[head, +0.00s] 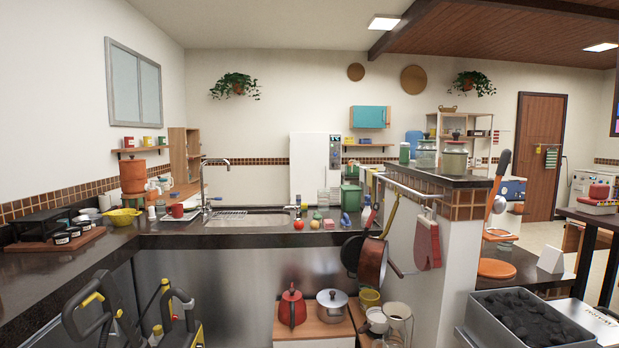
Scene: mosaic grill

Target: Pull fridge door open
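A tall white appliance (309,168), which looks like the fridge, stands against the back wall beyond the sink counter. Its wide pale front looks closed, and a narrow strip with a label and dark panel (335,152) runs down its right side. I cannot make out a handle at this distance. Its lower part is hidden behind the counter and the things on it. Neither of my grippers can be made out in the head view.
A dark counter (150,236) with a sink (245,220) lies between me and the appliance. A tiled half wall (450,200) with hanging pans stands to the right. Black-and-yellow equipment (165,315) is close at lower left. Open floor (545,235) shows at far right.

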